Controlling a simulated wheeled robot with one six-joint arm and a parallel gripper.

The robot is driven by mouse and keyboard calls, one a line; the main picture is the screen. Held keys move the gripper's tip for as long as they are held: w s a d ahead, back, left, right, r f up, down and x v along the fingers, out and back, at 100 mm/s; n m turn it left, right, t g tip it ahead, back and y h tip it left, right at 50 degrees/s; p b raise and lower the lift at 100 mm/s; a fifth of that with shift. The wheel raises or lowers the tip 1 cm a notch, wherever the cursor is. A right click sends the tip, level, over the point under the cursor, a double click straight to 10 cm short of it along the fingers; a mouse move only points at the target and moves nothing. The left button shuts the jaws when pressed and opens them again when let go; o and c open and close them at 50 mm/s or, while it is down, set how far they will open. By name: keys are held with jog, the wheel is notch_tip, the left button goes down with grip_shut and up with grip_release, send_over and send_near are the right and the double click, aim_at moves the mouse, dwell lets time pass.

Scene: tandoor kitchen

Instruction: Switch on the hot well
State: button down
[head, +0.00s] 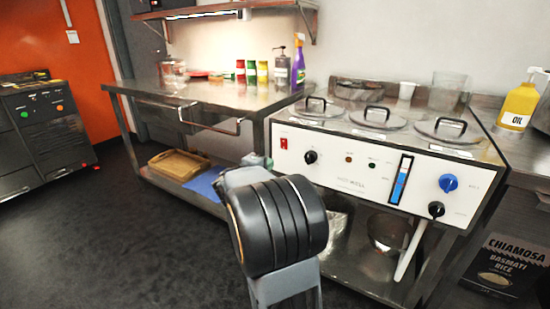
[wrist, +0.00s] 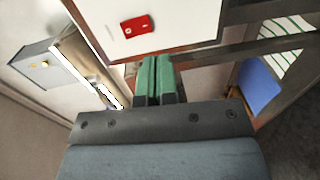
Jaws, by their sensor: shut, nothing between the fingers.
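The hot well (head: 385,170) is a steel unit with a white front panel and several round lids on top. A red switch (head: 284,143) sits at the panel's left end; it shows in the wrist view as a red rocker (wrist: 137,25) with a small white mark. To its right are a black knob (head: 310,157), two small dark lamps (head: 360,160), a blue gauge (head: 401,180), a blue knob (head: 448,183) and another black knob (head: 436,210). My gripper (wrist: 157,62) is shut and empty, its green fingertips at the panel's edge, apart from the switch in the picture. My arm mostly hides it in the head view.
A steel table (head: 190,95) with bottles and jars stands left of the hot well. A wooden tray (head: 178,163) and a blue sheet (head: 205,185) lie on its lower shelf. A yellow oil bottle (head: 520,103) stands at right. The floor at left is clear.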

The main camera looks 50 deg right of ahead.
jog(key=shift+f+p+v, duration=0.1)
jog(key=shift+f+v, duration=0.1)
jog(key=shift+v, duration=0.7)
jog(key=shift+f+p+v, duration=0.1)
jog(key=shift+f+v, duration=0.1)
jog(key=shift+v, duration=0.7)
jog(key=shift+f+p+v, duration=0.1)
jog(key=shift+f+v, duration=0.1)
jog(key=shift+v, duration=0.75)
jog(key=shift+w, duration=0.1)
jog(key=s+a+r+m+y+p, duration=0.1)
jog(key=s+a+r+y+p, duration=0.3)
jog(key=a+r+p, duration=0.4)
jog(key=s+a+r+y+p, duration=0.5)
jog(key=a+r+y+p, duration=0.2)
jog(key=a+p, duration=0.3)
jog(key=s+a+r+m+y+p, duration=0.1)
jog(key=s+a+r+y+p, duration=0.4)
jog(key=a+r+p, duration=0.4)
jog(key=p, duration=0.5)
jog(key=shift+m+g+y, duration=0.3)
jog(key=shift+r, duration=0.1)
